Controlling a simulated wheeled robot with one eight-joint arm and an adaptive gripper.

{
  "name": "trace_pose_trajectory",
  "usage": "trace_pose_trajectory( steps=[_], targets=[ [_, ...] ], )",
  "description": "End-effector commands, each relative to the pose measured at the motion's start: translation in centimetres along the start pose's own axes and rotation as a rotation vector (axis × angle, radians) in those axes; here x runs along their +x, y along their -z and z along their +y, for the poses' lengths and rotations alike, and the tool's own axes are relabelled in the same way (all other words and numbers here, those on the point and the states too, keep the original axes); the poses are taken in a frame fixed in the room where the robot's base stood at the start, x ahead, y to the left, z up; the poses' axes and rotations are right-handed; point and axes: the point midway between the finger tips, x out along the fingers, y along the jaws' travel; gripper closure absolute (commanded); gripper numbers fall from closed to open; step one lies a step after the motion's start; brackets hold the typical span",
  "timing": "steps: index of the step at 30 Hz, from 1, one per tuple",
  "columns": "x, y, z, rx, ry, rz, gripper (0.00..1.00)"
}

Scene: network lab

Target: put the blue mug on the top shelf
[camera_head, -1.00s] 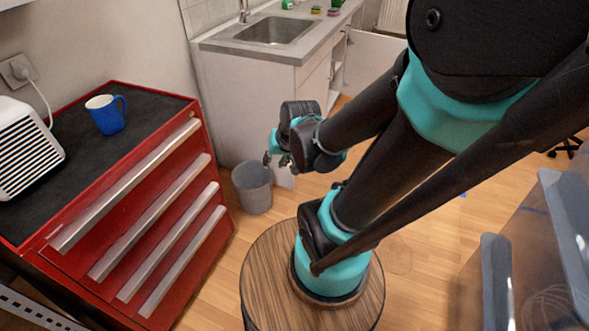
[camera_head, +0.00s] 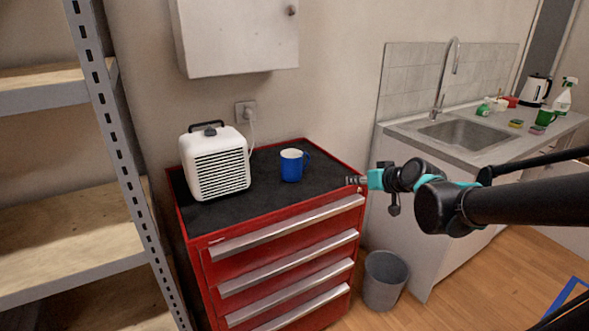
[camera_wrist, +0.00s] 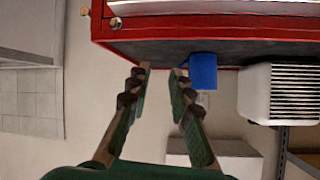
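The blue mug (camera_head: 292,167) with a white inside stands upright on the black top of the red drawer cabinet (camera_head: 262,222), its handle to the right. The mug also shows in the wrist view (camera_wrist: 203,71), where the picture is upside down. My gripper (camera_head: 354,181) is at the cabinet's right edge, apart from the mug. In the wrist view its two fingers (camera_wrist: 161,68) are spread with nothing between them, and the mug lies just right of them. A grey metal shelf unit with wooden boards (camera_head: 65,225) stands at the left; its top is out of view.
A white heater (camera_head: 216,163) stands left of the mug. A white wall cabinet (camera_head: 236,36) hangs above. A sink counter (camera_head: 462,142) and a grey bin (camera_head: 384,280) are at the right. The cabinet top is clear around the mug.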

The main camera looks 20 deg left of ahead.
Motion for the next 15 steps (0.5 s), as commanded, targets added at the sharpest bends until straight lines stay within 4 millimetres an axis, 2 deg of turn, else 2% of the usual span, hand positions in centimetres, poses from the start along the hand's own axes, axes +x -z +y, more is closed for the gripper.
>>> trace_pose_trajectory(
  steps=[1, 3, 6, 11, 15],
  targets=[
    [0.8, 1.9, -1.7, -0.014, 0.031, 0.039, 0.79],
    [1.5, 3.8, -3.2, -0.027, 0.057, 0.084, 0.79],
    [2.1, 5.3, -4.4, -0.034, 0.075, 0.121, 0.79],
    [3.2, 5.9, -4.8, -0.036, 0.079, 0.131, 0.79],
    [5.0, 6.1, -4.9, -0.036, 0.079, 0.131, 0.79]
  ],
)
